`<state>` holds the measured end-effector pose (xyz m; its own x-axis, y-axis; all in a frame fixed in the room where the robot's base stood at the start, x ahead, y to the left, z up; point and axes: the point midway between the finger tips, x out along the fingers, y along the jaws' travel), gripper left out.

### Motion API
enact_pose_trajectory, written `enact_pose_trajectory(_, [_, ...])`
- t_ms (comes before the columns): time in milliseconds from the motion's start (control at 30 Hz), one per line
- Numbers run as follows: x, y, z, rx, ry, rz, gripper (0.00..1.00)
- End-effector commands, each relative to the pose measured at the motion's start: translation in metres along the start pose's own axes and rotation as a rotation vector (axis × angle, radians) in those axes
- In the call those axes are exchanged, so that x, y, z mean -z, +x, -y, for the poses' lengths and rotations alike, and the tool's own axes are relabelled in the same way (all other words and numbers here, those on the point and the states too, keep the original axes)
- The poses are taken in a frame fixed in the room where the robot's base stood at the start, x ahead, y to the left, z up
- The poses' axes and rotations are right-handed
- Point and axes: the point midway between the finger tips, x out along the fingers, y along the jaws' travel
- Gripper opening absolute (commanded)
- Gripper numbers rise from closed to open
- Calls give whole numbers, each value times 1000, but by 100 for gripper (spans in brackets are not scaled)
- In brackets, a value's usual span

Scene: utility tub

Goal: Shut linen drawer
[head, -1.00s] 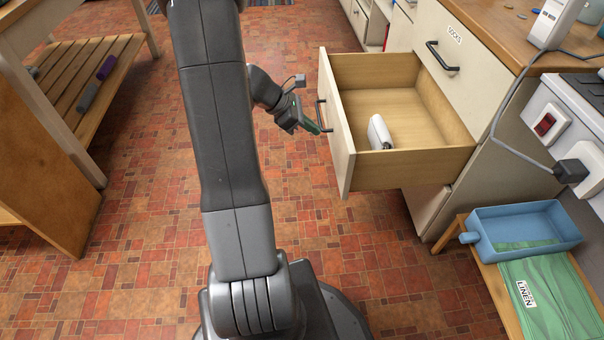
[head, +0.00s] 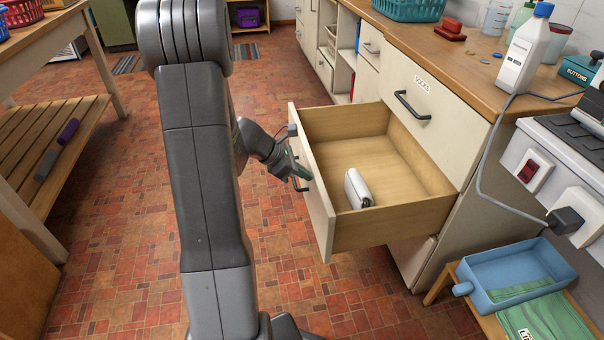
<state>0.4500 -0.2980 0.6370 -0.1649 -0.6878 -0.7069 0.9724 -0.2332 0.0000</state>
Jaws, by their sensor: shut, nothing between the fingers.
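A pale-fronted wooden drawer (head: 318,205) stands pulled well out of the cabinet, below a shut drawer labelled SOCKS (head: 428,105). The open drawer's own label is not visible, so I cannot read whether it is the linen one. I cannot tell whether the fingertips touch the front. The handle is partly hidden.
A blue tray (head: 515,272) and a green folded cloth (head: 545,325) sit on a low stand at lower right. A slatted wooden bench (head: 45,135) stands at left. The tiled floor between is clear. A white bottle (head: 525,50) stands on the counter.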

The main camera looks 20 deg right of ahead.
Motion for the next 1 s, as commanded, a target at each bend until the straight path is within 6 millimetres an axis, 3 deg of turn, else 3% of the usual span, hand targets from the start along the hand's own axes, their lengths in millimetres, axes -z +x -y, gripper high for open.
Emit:
enact_pose_trajectory(267, [-27, 28, 1, 4, 4, 0, 0])
enact_pose_trajectory(1000, [-170, 168, 2, 3, 3, 0, 0])
